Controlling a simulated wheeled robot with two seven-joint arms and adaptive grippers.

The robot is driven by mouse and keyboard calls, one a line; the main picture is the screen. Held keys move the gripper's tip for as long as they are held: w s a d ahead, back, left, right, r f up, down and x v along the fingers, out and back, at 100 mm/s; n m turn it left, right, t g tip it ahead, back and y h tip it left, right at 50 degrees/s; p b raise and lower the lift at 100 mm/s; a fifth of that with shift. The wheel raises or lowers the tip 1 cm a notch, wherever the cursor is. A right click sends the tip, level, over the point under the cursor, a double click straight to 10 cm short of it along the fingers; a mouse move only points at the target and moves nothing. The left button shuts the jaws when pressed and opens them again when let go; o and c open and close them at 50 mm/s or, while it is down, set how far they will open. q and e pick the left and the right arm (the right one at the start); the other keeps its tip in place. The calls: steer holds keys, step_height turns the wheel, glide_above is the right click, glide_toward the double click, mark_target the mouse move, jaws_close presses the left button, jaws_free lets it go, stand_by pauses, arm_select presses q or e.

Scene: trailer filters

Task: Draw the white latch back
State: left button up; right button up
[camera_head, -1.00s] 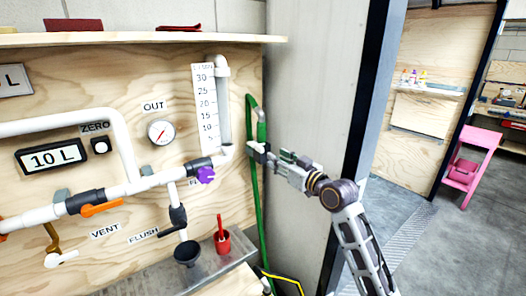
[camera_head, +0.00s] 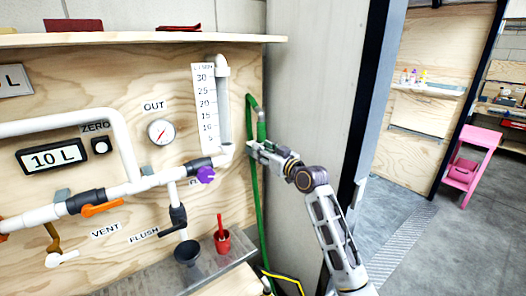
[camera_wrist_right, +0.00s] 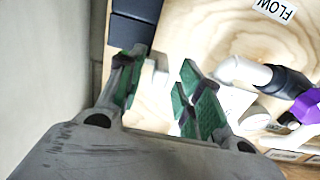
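In the right wrist view, a small white piece (camera_wrist_right: 160,72), likely the white latch, stands out beside a dark block (camera_wrist_right: 134,25) on the plywood panel. My right gripper (camera_wrist_right: 160,88) is open, with green-padded fingers apart on either side of this piece. The left finger is close to it; I cannot tell whether they touch. In the head view my right gripper (camera_head: 254,149) is at the panel's right edge by the green hose (camera_head: 264,225), and I cannot make out the latch there. My left gripper is not in view.
A purple valve handle (camera_head: 205,174) and white pipe (camera_head: 225,150) are just left of my right gripper. The grey wall (camera_head: 310,110) is close on its right. A shelf (camera_head: 140,40) runs above.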

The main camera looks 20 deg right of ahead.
steer(key=shift+w, duration=0.15)
steer(key=shift+c, duration=0.3)
jaws_close()
steer(key=shift+a, duration=0.15)
